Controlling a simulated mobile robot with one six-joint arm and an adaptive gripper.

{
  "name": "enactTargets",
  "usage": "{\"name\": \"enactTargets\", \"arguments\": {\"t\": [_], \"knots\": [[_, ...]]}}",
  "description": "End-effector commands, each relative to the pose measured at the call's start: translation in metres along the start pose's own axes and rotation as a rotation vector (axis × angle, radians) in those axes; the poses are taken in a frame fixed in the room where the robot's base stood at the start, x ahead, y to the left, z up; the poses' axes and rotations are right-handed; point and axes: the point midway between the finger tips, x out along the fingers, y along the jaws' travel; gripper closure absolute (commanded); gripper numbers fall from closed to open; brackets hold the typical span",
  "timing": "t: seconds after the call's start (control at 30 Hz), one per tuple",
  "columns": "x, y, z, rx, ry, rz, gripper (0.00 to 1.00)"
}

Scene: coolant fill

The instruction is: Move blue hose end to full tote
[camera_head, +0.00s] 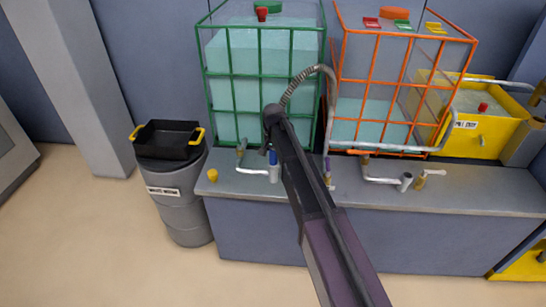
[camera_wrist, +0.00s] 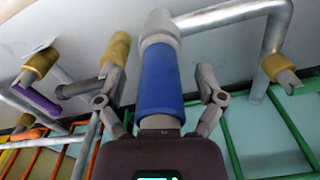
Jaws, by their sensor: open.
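The blue hose end (camera_head: 272,157) stands on the silver pipe outlet (camera_head: 274,174) in front of the green-framed tote (camera_head: 261,24), which is filled high with pale liquid. The orange-framed tote (camera_head: 392,32) holds a much lower level. In the wrist view the blue hose end (camera_wrist: 160,80) sits upright between the fingers of my gripper (camera_wrist: 161,72), with a visible gap on both sides. My gripper is open. In the head view my arm hides most of the gripper and the space to the right of the blue end.
A purple hose end (camera_head: 327,164) stands to the right, near another silver pipe (camera_head: 384,179). A ribbed grey hose (camera_head: 306,74) arches between the totes. A yellow cap (camera_head: 212,175) is on the bench (camera_head: 460,197). A grey drum (camera_head: 184,205) bears a black tray (camera_head: 166,138).

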Motion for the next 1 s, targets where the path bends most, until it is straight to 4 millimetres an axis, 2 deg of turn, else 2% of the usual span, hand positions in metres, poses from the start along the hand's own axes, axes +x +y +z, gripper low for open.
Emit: {"name": "enactTargets", "arguments": {"t": [0.57,1.0], "knots": [[-0.030,0.000,0.000,0.000,0.000,0.000,0.12],[-0.004,0.000,0.000,0.000,0.000,0.000,0.12]]}}
